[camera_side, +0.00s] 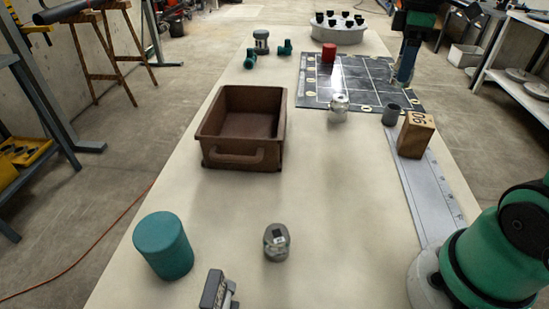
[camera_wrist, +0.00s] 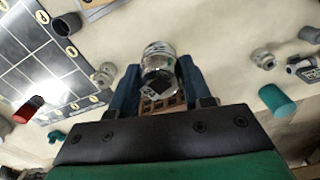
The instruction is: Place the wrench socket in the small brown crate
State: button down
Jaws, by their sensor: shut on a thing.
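The wrench socket (camera_wrist: 158,62) is a short silver cylinder with a dark square opening, seen in the wrist view. My gripper (camera_wrist: 160,78) is shut on it with its blue fingers on either side. In the side view my gripper (camera_side: 402,78) is above the right part of the dark grid mat; the socket cannot be made out there. The small brown crate (camera_side: 239,159) stands left of centre on the table, open at the top and apparently empty. Part of it shows behind the socket in the wrist view (camera_wrist: 160,104).
Two similar silver pieces stand on the table, one near the front (camera_side: 277,243), one beside the mat (camera_side: 339,108). A teal cylinder (camera_side: 163,246), grey ring (camera_side: 392,114), wooden block (camera_side: 416,135) and red cylinder (camera_side: 329,53) stand around.

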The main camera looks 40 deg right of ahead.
jog(key=w+a+f+n, duration=0.1)
jog(key=w+a+n, duration=0.2)
jog(key=w, duration=0.3)
jog(key=w+a+f+n, duration=0.2)
jog(key=w+a+n, duration=0.1)
jog(key=w, duration=0.2)
jog(key=w+a+f+n, duration=0.4)
jog(key=w+a, duration=0.1)
jog(key=a, duration=0.2)
jog(key=w+a+f+n, duration=0.4)
jog(key=a, duration=0.2)
jog(key=f, duration=0.8)
jog(key=shift+w+a, duration=0.15)
jog(key=shift+a, duration=0.15)
jog(key=shift+f, duration=0.15)
jog(key=shift+c, duration=1.9)
grip_release()
